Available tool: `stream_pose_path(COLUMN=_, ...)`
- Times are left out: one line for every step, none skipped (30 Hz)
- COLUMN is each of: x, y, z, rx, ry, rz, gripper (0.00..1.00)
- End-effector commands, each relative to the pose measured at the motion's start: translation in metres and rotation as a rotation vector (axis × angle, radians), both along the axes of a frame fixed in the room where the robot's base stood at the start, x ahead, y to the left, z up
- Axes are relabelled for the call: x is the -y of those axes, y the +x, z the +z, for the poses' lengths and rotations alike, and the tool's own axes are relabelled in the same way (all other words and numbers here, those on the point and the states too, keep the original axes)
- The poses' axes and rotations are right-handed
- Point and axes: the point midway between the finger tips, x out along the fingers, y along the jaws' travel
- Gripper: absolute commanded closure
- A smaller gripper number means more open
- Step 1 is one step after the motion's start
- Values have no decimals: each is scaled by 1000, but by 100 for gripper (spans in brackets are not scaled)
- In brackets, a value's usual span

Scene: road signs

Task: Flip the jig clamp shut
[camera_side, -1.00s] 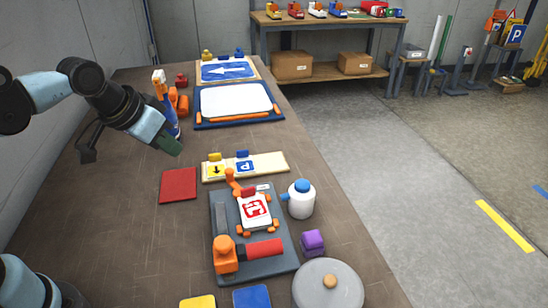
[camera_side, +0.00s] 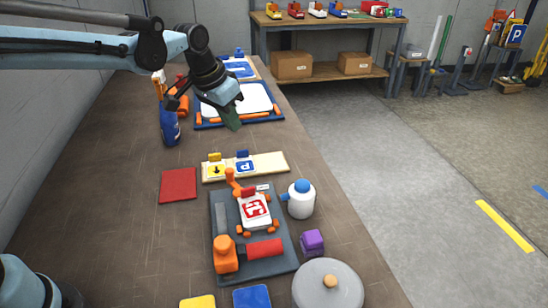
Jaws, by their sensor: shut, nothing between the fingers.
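A dark grey jig plate (camera_side: 270,268) lies on the bench and holds a white sign (camera_side: 255,211) with a red symbol between small orange stops. At its front left is an orange clamp block (camera_side: 225,256) with a red handle (camera_side: 264,249) lying to the right. At its back edge an orange arm (camera_side: 231,181) stands up beside a small red piece. I cannot tell exactly how these parts are hinged. My gripper (camera_side: 231,120) is shut and empty, with dark green fingers pointing down, well behind the jig and over or near the white board's front edge.
A blue-framed white board (camera_side: 205,124), a blue spray bottle (camera_side: 169,126), a pale sign strip (camera_side: 268,165) and a red pad (camera_side: 178,185) are behind the jig. A white bottle (camera_side: 301,200), purple block (camera_side: 312,242) and round grey lid (camera_side: 315,287) stand right. The left bench is clear.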

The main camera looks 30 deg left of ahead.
Motion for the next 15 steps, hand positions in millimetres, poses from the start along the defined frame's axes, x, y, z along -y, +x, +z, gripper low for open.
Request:
stream_pose_path(x=0, y=0, z=0, rx=-1, ry=0, rz=-1, gripper=100)
stream_pose_path(x=0, y=1, z=0, rx=-1, ry=0, rz=-1, gripper=100)
stream_pose_path(x=0, y=0, z=0, rx=-1, ry=0, rz=-1, gripper=100)
stream_pose_path(x=0, y=0, z=0, rx=-1, ry=0, rz=-1, gripper=100)
stream_pose_path(x=0, y=0, z=0, rx=-1, ry=0, rz=-1, gripper=100)
stream_pose_path(x=0, y=0, z=0, rx=-1, ry=0, rz=-1, gripper=100)
stream_pose_path(x=0, y=0, z=0, rx=-1, ry=0, rz=-1, gripper=100)
stream_pose_path(x=0, y=0, z=0, rx=-1, ry=0, rz=-1, gripper=100)
stream_pose_path(x=0, y=0, z=0, rx=-1, ry=0, rz=-1, gripper=100)
stream_pose_path(x=0, y=0, z=-1, rx=-1, ry=0, rz=-1, gripper=100)
stream_pose_path(x=0, y=1, z=-2, rx=-1, ry=0, rz=-1, gripper=100)
stream_pose_path(x=0, y=1, z=-3, rx=-1, ry=1, rz=-1, gripper=100)
stream_pose_path(x=1, y=2, z=-5, rx=-1, ry=0, rz=-1, gripper=100)
stream_pose_path(x=1, y=3, z=-7, rx=-1, ry=1, rz=-1, gripper=100)
stream_pose_path(x=1, y=5, z=-11, rx=-1, ry=1, rz=-1, gripper=100)
